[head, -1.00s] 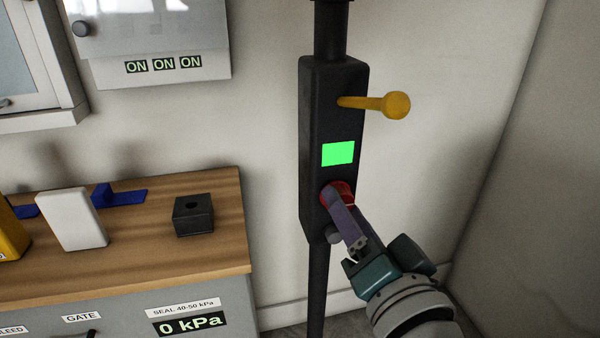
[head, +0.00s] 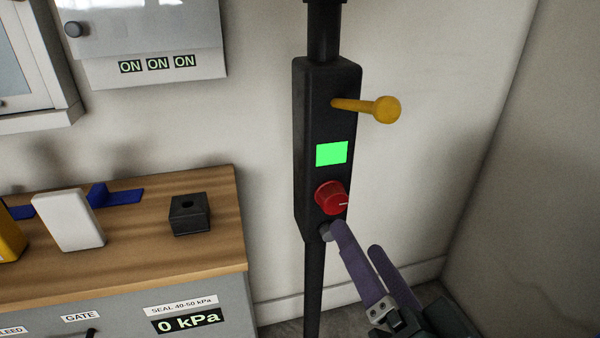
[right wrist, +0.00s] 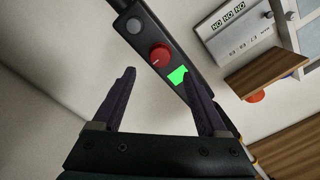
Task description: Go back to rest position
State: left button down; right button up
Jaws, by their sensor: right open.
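My right gripper (head: 356,236) is open and empty, below and to the right of the red knob (head: 332,197) in the head view. Its purple fingers stand apart, and in the right wrist view the gripper (right wrist: 165,85) has nothing between its fingertips. The red knob also shows in the right wrist view (right wrist: 161,56), beyond the fingers and apart from them. The knob sits on a dark upright box (head: 322,130) with a lit green screen (head: 331,153) and a yellow ball-ended lever (head: 380,109). My left gripper is not in view.
A wooden-topped counter (head: 130,245) at the left carries a black block (head: 190,214), a white block (head: 68,221) and blue pieces. A wall cabinet (head: 150,40) reads ON three times. A counter display (head: 189,321) reads 0 kPa. Walls stand behind and right.

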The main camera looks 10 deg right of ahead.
jog(key=s, duration=0.2)
jog(key=shift+s, duration=0.4)
jog(key=shift+r, duration=0.1)
notch_tip(320, 180, up, 7)
jog(key=s+a+n+g+y+p, duration=0.2)
jog(key=a+n+g+y+p, duration=0.1)
jog(key=n+g+p, duration=0.55)
jog(key=s+d+r+n+g+h+p, duration=0.25)
jog(key=s+d+r+g+p, duration=0.45)
jog(key=s+r+p, duration=0.5)
notch_tip(320, 180, up, 34)
jog(key=t+p, duration=0.1)
jog(key=p, duration=3.3)
jog(key=shift+s+d+f+h+p, duration=0.2)
jog(key=shift+s+d+h+p, duration=0.1)
jog(key=shift+d+h, duration=0.15)
